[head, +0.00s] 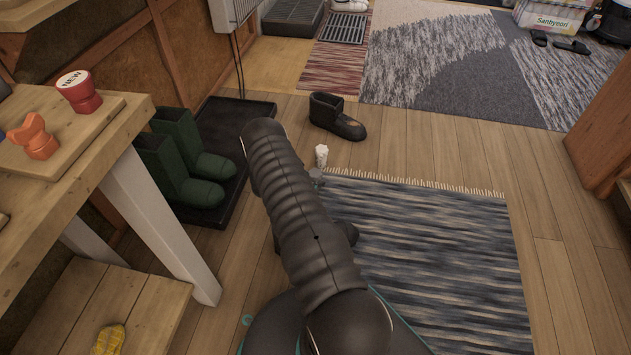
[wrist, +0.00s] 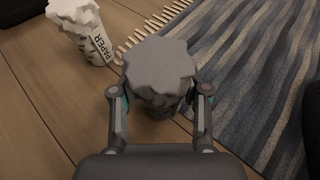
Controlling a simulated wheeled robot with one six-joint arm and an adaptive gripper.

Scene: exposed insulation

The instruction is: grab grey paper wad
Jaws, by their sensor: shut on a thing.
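In the head view a small part of the grey wad (head: 316,176) shows beside my arm, near the rug's far left corner. My arm hides most of my gripper there. I cannot tell whether the wad touches the floor.
A white cup-like thing (wrist: 98,48) marked PAPER stands just beyond the wad, also in the head view (head: 321,156). A striped rug (head: 430,260) lies right. A black boot (head: 337,117) stands beyond; green boots (head: 180,160) stand on a black tray (head: 235,120). A wooden table (head: 75,190) is left.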

